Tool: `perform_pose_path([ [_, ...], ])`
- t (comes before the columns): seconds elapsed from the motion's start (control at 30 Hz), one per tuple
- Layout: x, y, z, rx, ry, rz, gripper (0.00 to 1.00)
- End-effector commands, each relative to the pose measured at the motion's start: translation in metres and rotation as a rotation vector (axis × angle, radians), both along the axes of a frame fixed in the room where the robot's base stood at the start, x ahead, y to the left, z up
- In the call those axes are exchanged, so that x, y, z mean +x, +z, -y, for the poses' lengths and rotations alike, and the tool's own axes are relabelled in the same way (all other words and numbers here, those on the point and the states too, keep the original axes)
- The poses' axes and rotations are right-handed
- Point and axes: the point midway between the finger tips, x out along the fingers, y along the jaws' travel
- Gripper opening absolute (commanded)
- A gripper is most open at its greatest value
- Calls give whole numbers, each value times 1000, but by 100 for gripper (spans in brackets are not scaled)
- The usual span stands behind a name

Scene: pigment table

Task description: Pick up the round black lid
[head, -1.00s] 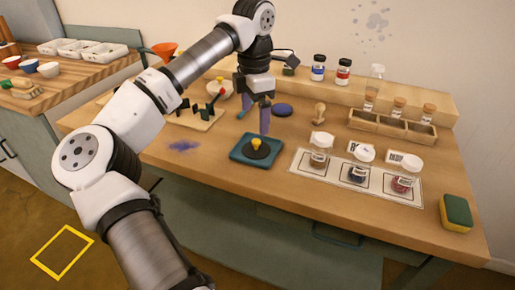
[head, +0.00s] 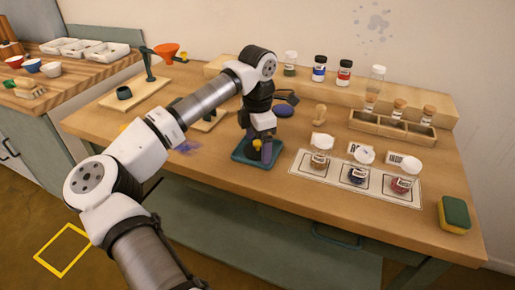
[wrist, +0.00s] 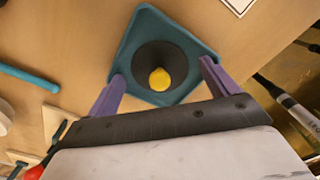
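The round black lid (wrist: 180,62) with a yellow knob (wrist: 159,79) lies on a square teal tray (wrist: 151,22) in the wrist view. My gripper (wrist: 162,71) is open, with one purple finger on each side of the lid and the knob between them. I cannot tell whether the fingers touch the lid. In the head view my gripper (head: 263,155) is low over the teal tray (head: 239,155) and hides most of the lid. Part of the yellow knob (head: 257,143) shows there.
White-capped jars (head: 319,153) stand on a white card to the right. A wooden compartment box (head: 392,129) and a green-yellow sponge (head: 454,214) are farther right.

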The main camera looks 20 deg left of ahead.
Motion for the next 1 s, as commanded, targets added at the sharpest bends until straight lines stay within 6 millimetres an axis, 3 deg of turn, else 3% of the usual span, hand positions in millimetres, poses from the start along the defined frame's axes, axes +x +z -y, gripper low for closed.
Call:
perform_pose_path([
  [0.03,0,0,0,0,0,0,80],
  [0.33,0,0,0,0,0,0,42],
  [0.77,1,12,-1,1,1,1,42],
  [0.87,1,26,0,2,0,2,42],
  [1.0,1,60,0,4,0,4,42],
])
